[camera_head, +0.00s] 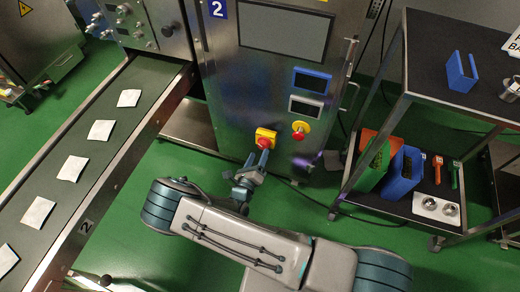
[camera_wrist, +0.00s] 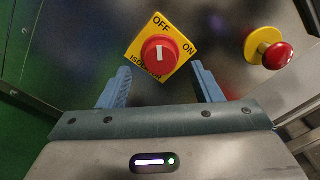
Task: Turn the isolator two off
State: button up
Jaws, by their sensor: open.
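Isolator two is a red knob (camera_wrist: 159,54) on a yellow plate (camera_wrist: 138,52) marked OFF, ON and ISOLATOR. In the wrist view its white mark runs nearly upright, its upper end towards the word OFF. In the head view the isolator (camera_head: 265,138) sits low on the steel cabinet (camera_head: 232,85) with the blue "2" sign (camera_head: 217,9). My gripper (camera_head: 257,163) is just in front of and below it. In the wrist view my gripper (camera_wrist: 160,68) is open, one blue finger on each side below the knob, apart from it. I cannot tell the remaining depth.
A red emergency button (camera_wrist: 277,55) on a yellow base is right of the isolator; it also shows in the head view (camera_head: 299,131). A conveyor (camera_head: 95,140) with several white teabags is at left. A dark shelved cart (camera_head: 425,110) stands at right.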

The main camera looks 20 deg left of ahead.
jog(key=s, duration=1)
jog(key=shift+a+p, duration=0.4)
jog(key=shift+p, duration=0.05)
jog(key=w+d+r+m+g+h+p, duration=0.25)
jog(key=d+r+m+g, duration=0.3)
jog(key=r+m, duration=0.35)
jog(key=w+d+r+m+g+h+p, duration=0.1)
jog(key=d+r+m+g+h+p, duration=0.3)
jog(key=d+r+m, duration=0.5)
jog(key=w+d+r+m+g+h+p, duration=0.2)
jog(key=d+r+m+g+h+p, duration=0.25)
jog(key=r, duration=0.75)
jog(key=s+d+r+m+y+p, duration=0.3)
jog(key=d+r+m+y, duration=0.1)
jog(key=r+m, duration=0.3)
jog(key=s+d+r+m+y+p, duration=0.3)
jog(key=r+m, duration=0.4)
jog(key=r, duration=0.5)
jog(key=s+d+r+m+g+y+p, duration=0.1)
jog(key=s+d+r+m+y+p, duration=0.2)
jog(key=r+m, duration=0.5)
jog(key=shift+s+d+r+y, duration=0.7)
jog(key=shift+d+r+y, duration=0.15)
jog(key=shift+r+y, duration=0.45)
